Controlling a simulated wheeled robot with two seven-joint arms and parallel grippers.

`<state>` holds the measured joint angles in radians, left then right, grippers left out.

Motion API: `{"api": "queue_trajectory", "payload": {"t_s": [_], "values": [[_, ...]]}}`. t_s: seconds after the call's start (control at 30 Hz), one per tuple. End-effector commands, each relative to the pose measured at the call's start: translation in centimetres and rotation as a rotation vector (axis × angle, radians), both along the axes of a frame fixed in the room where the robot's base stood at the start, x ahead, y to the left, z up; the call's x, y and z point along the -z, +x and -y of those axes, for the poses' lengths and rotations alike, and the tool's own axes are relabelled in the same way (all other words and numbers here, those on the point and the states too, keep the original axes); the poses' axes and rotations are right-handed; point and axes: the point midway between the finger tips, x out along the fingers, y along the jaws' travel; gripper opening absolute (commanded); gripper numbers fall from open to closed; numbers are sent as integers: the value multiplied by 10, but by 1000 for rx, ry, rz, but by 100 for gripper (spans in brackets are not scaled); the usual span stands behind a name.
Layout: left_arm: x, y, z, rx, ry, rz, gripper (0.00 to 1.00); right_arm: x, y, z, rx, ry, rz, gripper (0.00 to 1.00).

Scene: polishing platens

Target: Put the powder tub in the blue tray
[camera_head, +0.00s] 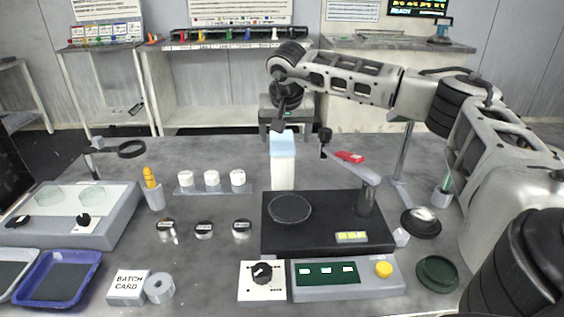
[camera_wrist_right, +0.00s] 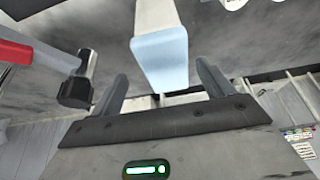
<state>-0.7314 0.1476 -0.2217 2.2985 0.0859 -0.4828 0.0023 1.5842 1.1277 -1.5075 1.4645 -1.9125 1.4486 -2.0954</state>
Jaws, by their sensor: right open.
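I cannot tell for sure which container is the powder tub. A tall white container with a pale blue top (camera_head: 283,165) stands upright behind the black plate, and three small white tubs (camera_head: 212,177) stand in a row to its left. The blue tray (camera_head: 72,256), with a dark inside, lies at the front left and looks empty. My right gripper (camera_head: 281,118) is above the tall container. In the wrist view its open fingers (camera_wrist_right: 162,74) point toward that container (camera_wrist_right: 160,50), and the view does not show contact. My left gripper is not in view.
The black polishing base (camera_head: 325,240) with its red-tipped swing arm (camera_head: 350,157) stands right of centre, close to my gripper. A control box (camera_head: 345,284) is in front.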

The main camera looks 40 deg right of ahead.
Motion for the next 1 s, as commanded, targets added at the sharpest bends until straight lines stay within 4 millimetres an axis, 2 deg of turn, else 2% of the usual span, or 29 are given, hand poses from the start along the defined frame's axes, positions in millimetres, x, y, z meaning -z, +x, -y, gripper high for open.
{"api": "queue_trajectory", "payload": {"t_s": [0.23,0.5,1.0], "values": [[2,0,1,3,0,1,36,17,9,4,-1,0,0,80],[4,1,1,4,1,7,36,50,25,13,-1,1,0,80],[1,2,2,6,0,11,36,53,26,14,-1,2,2,80]]}}
